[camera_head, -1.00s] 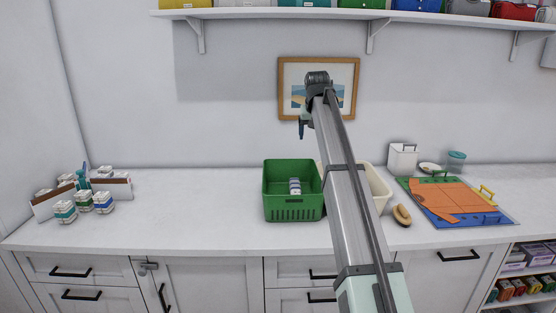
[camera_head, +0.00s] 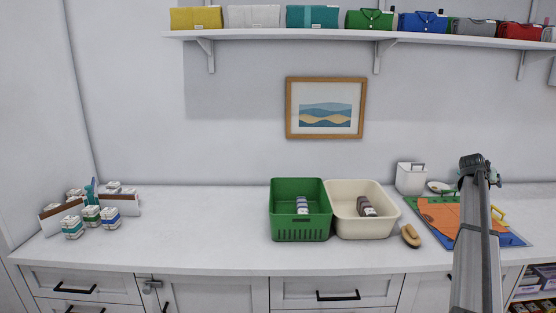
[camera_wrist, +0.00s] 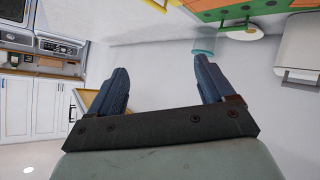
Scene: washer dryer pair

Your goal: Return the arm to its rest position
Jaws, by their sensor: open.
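My arm reaches up from the lower right in the head view, in front of the right part of the counter. Its end is near the orange and green board, and the fingers are hidden or too small to make out there. In the wrist view my gripper (camera_wrist: 165,85) has its two dark blue fingers spread apart with nothing between them. The wrist picture is tilted, with the counter things at its top.
A green basket (camera_head: 300,228) and a cream basket (camera_head: 362,228) stand mid-counter (camera_head: 200,225), each holding small items. A brush (camera_head: 410,236), a white bin (camera_head: 410,180) and a colourful board (camera_head: 438,216) are at the right. Small boxes stand at the left. A shelf (camera_head: 350,36) runs above.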

